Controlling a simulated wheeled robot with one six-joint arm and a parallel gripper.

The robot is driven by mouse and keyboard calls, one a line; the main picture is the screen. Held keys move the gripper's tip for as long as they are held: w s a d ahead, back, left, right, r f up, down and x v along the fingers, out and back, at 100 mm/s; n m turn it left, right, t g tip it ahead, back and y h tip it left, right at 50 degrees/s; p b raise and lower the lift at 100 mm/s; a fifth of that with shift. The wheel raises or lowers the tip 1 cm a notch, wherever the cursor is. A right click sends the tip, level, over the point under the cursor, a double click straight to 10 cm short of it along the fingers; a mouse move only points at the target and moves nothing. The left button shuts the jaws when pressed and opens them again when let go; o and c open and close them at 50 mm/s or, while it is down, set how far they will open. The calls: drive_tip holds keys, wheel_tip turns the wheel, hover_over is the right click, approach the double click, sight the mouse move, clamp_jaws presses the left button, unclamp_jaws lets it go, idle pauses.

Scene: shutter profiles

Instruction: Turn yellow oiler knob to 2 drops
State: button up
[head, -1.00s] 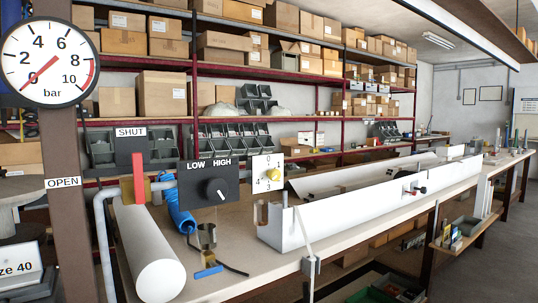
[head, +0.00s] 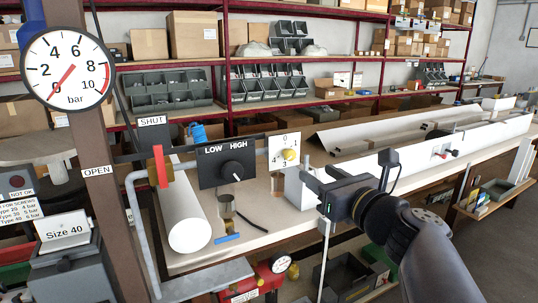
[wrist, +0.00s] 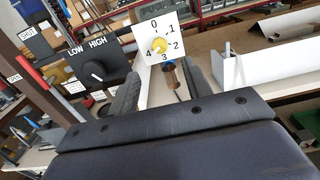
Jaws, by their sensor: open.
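The yellow oiler knob (head: 289,155) sits at the middle of a white dial plate (head: 278,145) numbered 0 to 4. In the wrist view the knob (wrist: 159,45) is ahead, with 0 at the top, 2 at the right and 4 at the left of the plate (wrist: 172,28). I cannot tell which number the knob points to. My gripper (head: 309,180) is open and empty, in front of the dial and a little below and right of the knob, not touching it. In the wrist view its two fingers (wrist: 165,83) stand apart below the knob.
A black LOW/HIGH switch box (head: 224,162) stands just left of the dial. Further left are a red lever (head: 161,166) by a SHUT sign and a pressure gauge (head: 68,70). A long white profile (head: 440,150) lies along the bench at right. A brown piece (wrist: 171,77) hangs below the knob.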

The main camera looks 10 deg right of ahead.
sight(292, 157)
drive_tip(key=x, duration=0.9)
drive_tip(key=shift+w+a+f, duration=0.1)
drive_tip(key=shift+w+a, duration=0.05)
drive_tip(key=shift+w, duration=0.2)
drive_tip(key=c, duration=1)
